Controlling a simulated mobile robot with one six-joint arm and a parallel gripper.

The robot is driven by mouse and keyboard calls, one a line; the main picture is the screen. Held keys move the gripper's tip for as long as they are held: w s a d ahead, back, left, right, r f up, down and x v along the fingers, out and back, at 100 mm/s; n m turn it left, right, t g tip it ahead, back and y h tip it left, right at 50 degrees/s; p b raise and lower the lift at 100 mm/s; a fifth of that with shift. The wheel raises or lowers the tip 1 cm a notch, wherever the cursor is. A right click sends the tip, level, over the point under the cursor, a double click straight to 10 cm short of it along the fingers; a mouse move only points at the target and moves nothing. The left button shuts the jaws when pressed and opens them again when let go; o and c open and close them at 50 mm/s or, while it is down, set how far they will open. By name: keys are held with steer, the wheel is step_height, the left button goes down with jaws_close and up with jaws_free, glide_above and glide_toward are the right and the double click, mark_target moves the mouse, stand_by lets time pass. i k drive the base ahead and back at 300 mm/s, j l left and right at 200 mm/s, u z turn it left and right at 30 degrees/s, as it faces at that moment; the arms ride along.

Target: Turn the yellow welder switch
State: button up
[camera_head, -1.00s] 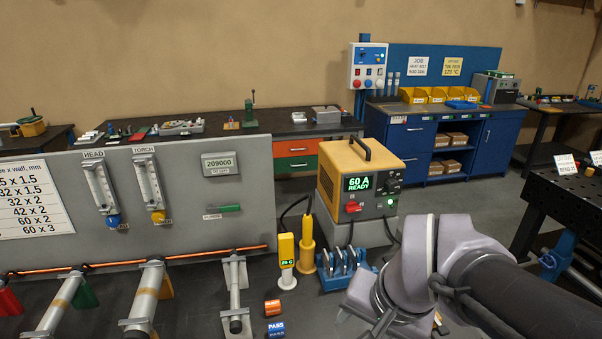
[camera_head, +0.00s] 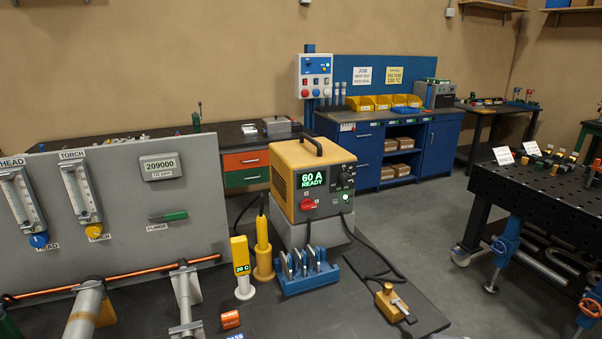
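The yellow welder (camera_head: 285,185) stands on a grey block at the middle of the view. Its lit display (camera_head: 312,179) reads "60 A READY". Its red switch (camera_head: 307,204) is on the front face, below the display at the left. A green light shows at the lower right of the front, and a black knob sits above it. My gripper is not in view, and no part of my arm shows now.
A blue rack (camera_head: 308,275), a yellow torch (camera_head: 262,248) and a yellow meter reading 20 C (camera_head: 242,268) stand in front of the welder. A yellow clamp (camera_head: 391,303) with a cable lies right of them. A grey panel (camera_head: 130,200) is at left. A black perforated table (camera_head: 545,195) stands right, with open floor between.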

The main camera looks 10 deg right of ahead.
mark_target(306, 204)
steer(key=i+l+z, duration=0.65)
steer(key=i, duration=0.25)
steer(key=j, duration=0.1)
